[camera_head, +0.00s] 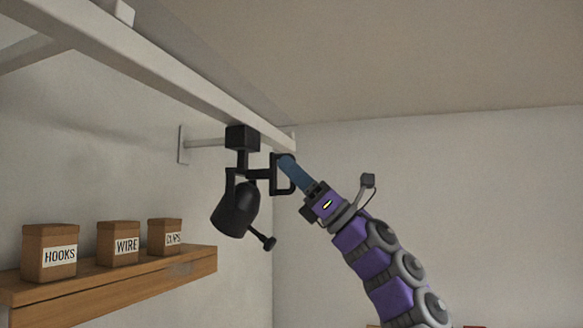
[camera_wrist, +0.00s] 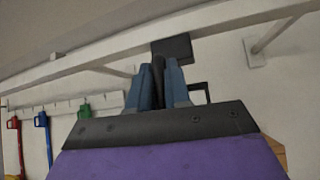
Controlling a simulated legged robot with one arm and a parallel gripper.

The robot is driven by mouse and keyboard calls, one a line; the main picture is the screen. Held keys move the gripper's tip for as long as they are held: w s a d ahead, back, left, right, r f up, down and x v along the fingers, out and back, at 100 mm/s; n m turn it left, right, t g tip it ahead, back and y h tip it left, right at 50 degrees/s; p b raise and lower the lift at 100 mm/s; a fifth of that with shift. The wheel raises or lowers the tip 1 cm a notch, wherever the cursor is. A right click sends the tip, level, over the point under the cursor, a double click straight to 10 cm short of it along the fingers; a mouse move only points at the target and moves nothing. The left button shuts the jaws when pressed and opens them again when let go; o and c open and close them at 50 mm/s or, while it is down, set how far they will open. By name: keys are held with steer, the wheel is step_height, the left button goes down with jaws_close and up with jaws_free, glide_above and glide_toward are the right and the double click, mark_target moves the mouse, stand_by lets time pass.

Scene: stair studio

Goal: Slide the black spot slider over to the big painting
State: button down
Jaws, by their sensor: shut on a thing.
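The black spot slider (camera_head: 236,207) hangs from a white overhead rail (camera_head: 190,82), with its black block (camera_head: 241,137) up against the rail near the rail's far end. Its lamp head tilts downward, and a knob sticks out at lower right. A square black handle loop stands out on its right side. My gripper (camera_head: 287,166) reaches up from the lower right and is shut on this handle. In the wrist view the blue fingers (camera_wrist: 154,88) close around a dark bar, below the slider's block (camera_wrist: 178,48). The big painting is not in view.
A wooden shelf (camera_head: 130,275) at left holds boxes labelled HOOKS (camera_head: 49,253), WIRE (camera_head: 118,243) and CUPS (camera_head: 165,237). A wall bracket (camera_head: 184,144) supports the rail. The wrist view shows a wall rack (camera_wrist: 62,106) with red, blue and green items hanging.

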stand_by(0.3)
steer(key=c, duration=1.2)
jaws_free()
steer(key=b+v, duration=0.8)
steer(key=v, duration=0.9)
steer(key=shift+w+d+f, duration=0.15)
steer(key=shift+d+f, duration=0.1)
steer(key=shift+f, duration=0.05)
